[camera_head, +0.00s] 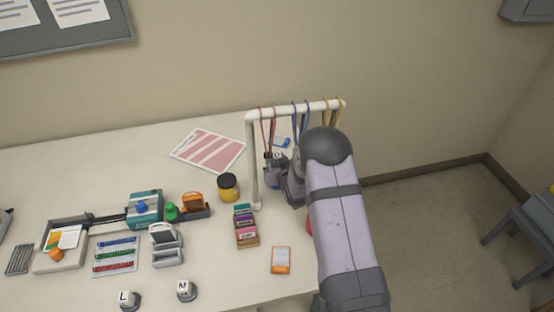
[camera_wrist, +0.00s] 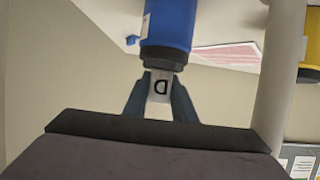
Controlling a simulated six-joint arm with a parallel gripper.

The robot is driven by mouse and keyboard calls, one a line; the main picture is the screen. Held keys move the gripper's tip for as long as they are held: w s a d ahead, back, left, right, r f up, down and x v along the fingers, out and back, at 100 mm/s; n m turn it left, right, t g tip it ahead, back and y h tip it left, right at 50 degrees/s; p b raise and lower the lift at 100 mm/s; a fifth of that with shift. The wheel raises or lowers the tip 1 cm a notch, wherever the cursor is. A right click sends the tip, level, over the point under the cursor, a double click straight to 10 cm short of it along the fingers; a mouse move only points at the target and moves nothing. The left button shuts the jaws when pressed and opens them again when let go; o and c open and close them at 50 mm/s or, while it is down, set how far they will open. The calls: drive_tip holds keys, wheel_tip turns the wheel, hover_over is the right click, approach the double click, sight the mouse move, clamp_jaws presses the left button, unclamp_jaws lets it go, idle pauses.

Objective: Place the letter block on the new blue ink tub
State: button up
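A white letter block (camera_wrist: 160,87) marked with a dark D sits between the two fingertips of my gripper (camera_wrist: 161,92) in the wrist view. The fingers are closed against its sides. The blue ink tub (camera_wrist: 170,25) is right beside the block, its black lid (camera_wrist: 164,58) towards it; the wrist view looks upside down. The block's edge meets the lid in the picture, but I cannot tell whether they touch. In the head view my gripper (camera_head: 277,163) is by the hanging frame, over the partly hidden blue tub (camera_head: 275,184).
A white frame (camera_head: 252,165) with hanging coloured loops stands close around my gripper. A yellow tub (camera_head: 228,187) stands to its left. Blocks L (camera_head: 127,299) and M (camera_head: 185,289) are at the front. A swatch stack (camera_head: 245,227) and orange packet (camera_head: 281,260) lie nearby.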

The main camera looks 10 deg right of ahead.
drive_tip(key=o, duration=0.4)
drive_tip(key=shift+c, duration=0.2)
drive_tip(key=shift+r, duration=0.2)
drive_tip(key=b+v, duration=0.3)
drive_tip(key=v, duration=0.9)
drive_tip(key=shift+s, duration=0.1)
drive_tip(key=s+a+g, duration=0.3)
drive_tip(key=s+g, duration=1)
drive_tip(key=s, duration=1.7)
drive_tip(key=shift+f+g, duration=0.3)
drive_tip(key=shift+f, duration=0.15)
